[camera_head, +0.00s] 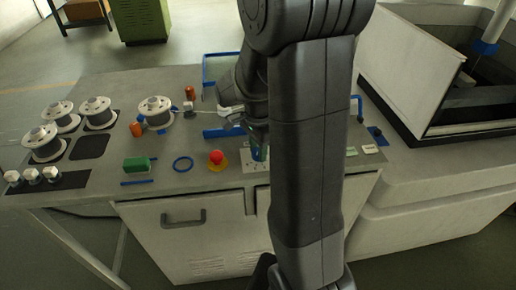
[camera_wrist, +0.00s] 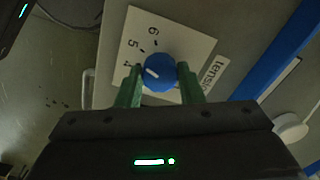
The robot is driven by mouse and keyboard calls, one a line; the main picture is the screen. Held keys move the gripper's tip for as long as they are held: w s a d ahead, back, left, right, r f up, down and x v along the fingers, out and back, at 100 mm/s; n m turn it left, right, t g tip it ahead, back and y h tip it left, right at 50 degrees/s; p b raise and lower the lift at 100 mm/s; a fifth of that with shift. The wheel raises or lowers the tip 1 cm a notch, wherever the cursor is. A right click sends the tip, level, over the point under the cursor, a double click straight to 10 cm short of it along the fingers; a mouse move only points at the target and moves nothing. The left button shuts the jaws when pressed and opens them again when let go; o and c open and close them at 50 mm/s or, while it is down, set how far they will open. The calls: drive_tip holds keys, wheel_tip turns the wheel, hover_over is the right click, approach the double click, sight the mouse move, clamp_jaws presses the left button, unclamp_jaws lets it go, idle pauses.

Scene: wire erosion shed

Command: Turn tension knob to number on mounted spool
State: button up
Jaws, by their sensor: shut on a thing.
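The tension knob (camera_wrist: 160,72) is blue with a white pointer mark. It sits on a white plate (camera_wrist: 172,38) printed with 4, 5 and 6, beside a "tension" label (camera_wrist: 215,72). The mark faces the side of 4 and 5; I cannot tell exactly which number it meets. My gripper (camera_wrist: 158,78) has its green fingers on both sides of the knob, shut on it. In the head view my gripper (camera_head: 258,152) is low over the panel, and the knob is hidden. A spool (camera_head: 155,112) stands apart with a wire running right from it; no number is legible on it.
Several spools (camera_head: 97,112) stand at the left on dark pads, one pad (camera_head: 90,147) bare. A walled tank (camera_head: 410,75) stands at the right.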

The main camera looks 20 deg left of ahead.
drive_tip(key=o, duration=1)
wheel_tip(320, 180, up, 14)
drive_tip(key=shift+f, duration=0.1)
idle(0.4)
wheel_tip(320, 180, down, 14)
drive_tip(key=shift+r, duration=0.1)
idle(0.4)
